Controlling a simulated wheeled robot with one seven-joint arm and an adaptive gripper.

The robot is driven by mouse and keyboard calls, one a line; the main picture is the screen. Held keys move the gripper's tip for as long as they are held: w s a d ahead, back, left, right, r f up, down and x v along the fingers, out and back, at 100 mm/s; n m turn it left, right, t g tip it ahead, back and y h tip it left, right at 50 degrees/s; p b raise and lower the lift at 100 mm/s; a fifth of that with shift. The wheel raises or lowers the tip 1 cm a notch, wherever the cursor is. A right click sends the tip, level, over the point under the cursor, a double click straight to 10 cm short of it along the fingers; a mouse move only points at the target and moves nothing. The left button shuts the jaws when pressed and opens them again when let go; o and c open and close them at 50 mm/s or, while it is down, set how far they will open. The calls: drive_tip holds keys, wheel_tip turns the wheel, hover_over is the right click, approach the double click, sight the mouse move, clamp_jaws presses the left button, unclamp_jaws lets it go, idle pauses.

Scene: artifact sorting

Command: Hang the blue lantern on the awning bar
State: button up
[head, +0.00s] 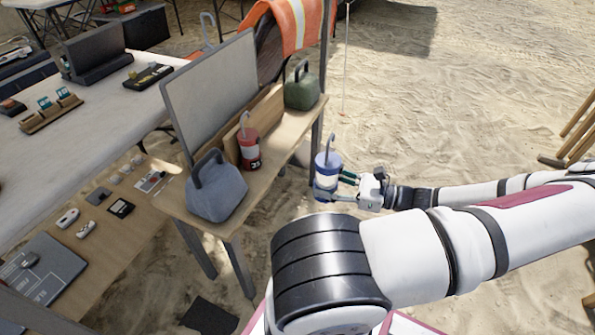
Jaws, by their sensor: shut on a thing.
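A red lantern (249,150) with a similar hook stands on that table. I cannot make out the awning bar for certain; a dark upright post (322,95) rises at the table's far right corner.
An orange vest (297,22) hangs behind. A white table (90,125) with small items is at left. Open sand lies at right.

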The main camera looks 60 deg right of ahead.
drive_tip(key=w+a+r+n+g+y, duration=0.2)
drive_tip(key=w+a+r+y, duration=0.1)
drive_tip(key=w+a, duration=0.6)
drive_tip(key=w+a+r+n+g+y, duration=0.2)
drive_tip(key=w+a+r+n+y, duration=0.1)
drive_tip(key=w+a, duration=0.6)
drive_tip(key=w+a+r+n+g+y, duration=0.3)
drive_tip(key=w+a+r, duration=0.3)
drive_tip(key=w+a, duration=0.3)
drive_tip(key=a+y, duration=0.1)
drive_tip(key=a, duration=0.2)
drive_tip(key=shift+w+a+r+y, duration=0.3)
drive_tip(key=shift+w+y, duration=0.1)
